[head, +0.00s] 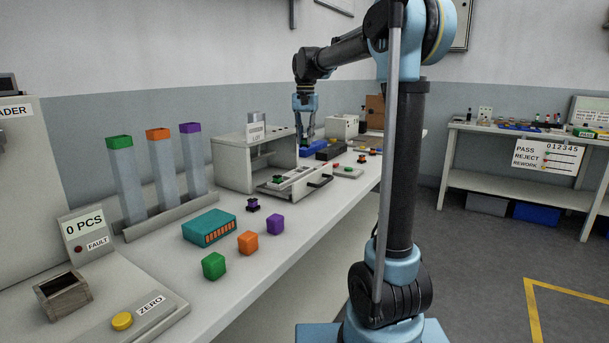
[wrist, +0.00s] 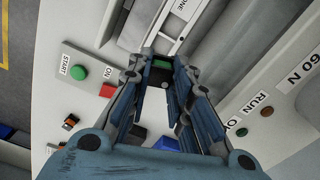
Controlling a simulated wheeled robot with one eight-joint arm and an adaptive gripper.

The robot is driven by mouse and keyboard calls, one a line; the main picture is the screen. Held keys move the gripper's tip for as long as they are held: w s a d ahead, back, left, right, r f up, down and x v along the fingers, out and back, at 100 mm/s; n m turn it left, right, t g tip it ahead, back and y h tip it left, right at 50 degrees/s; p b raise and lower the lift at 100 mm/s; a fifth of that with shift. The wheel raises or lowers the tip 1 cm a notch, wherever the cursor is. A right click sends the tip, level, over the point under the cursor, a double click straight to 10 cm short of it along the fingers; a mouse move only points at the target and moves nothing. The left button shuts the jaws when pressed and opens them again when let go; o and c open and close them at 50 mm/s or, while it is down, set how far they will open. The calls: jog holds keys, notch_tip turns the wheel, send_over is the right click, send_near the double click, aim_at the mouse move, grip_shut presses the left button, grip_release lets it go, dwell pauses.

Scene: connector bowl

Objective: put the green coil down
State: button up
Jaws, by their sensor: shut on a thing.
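My gripper (head: 306,136) is at the far part of the long bench in the head view, pointing down near a blue tray (head: 314,149). In the wrist view its two fingers (wrist: 161,76) close on the green coil (wrist: 161,64), of which only a small green top shows between the fingertips. In the head view the coil is a tiny green spot (head: 304,141) at the fingertips. I cannot tell whether it touches the surface below.
A grey press-like box with an open drawer (head: 292,181) stands nearer on the bench. In the wrist view a panel has a green START button (wrist: 78,73) and a red button (wrist: 107,90).

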jog(key=m, duration=0.3)
jog(key=shift+w+a+r, duration=0.1)
jog(key=shift+w+r, duration=0.1)
jog(key=shift+r, duration=0.1)
jog(key=shift+f, duration=5)
jog(key=o, duration=0.9)
jog(key=shift+f, duration=0.1)
jog(key=shift+c, duration=0.2)
notch_tip(320, 180, up, 12)
jog(key=shift+r, duration=0.1)
